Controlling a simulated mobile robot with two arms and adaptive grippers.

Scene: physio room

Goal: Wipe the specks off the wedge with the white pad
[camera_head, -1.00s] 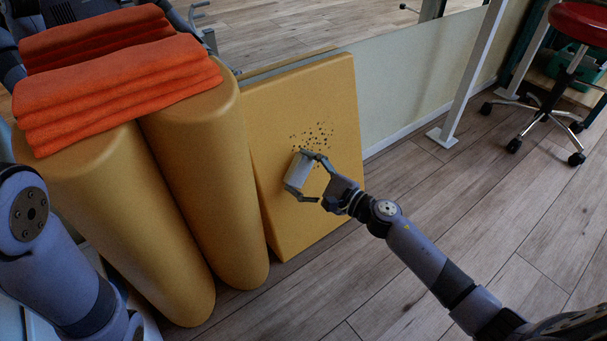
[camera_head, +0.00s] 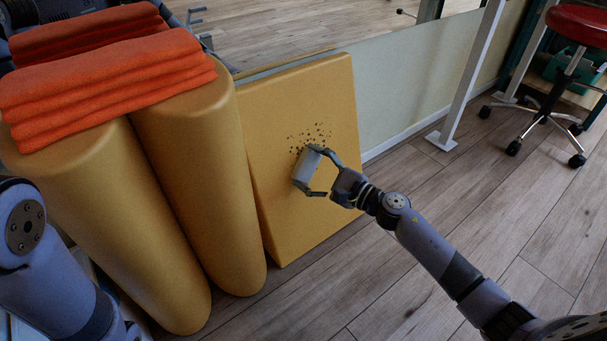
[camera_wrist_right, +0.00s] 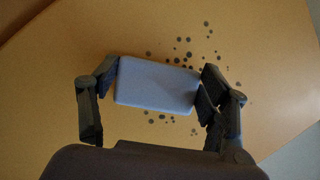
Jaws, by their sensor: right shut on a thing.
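The yellow wedge (camera_head: 270,110) leans against the wall in the head view, with its broad face toward me. A cluster of dark specks (camera_head: 317,133) lies on its upper middle. My right gripper (camera_head: 314,170) is shut on the white pad (camera_head: 303,168), just below the specks. In the right wrist view the pad (camera_wrist_right: 157,84) sits between both fingers, close to the wedge face; whether it touches cannot be told. Specks show there above and below the pad (camera_wrist_right: 188,54). My left arm is at the lower left of the head view; its gripper is not visible.
Two yellow bolsters (camera_head: 200,190) stand left of the wedge, with folded orange towels (camera_head: 105,85) on top. A white post (camera_head: 465,85) and a red stool (camera_head: 580,22) on wheels stand at the right. Wood floor (camera_head: 450,210) is free between them and the wedge.

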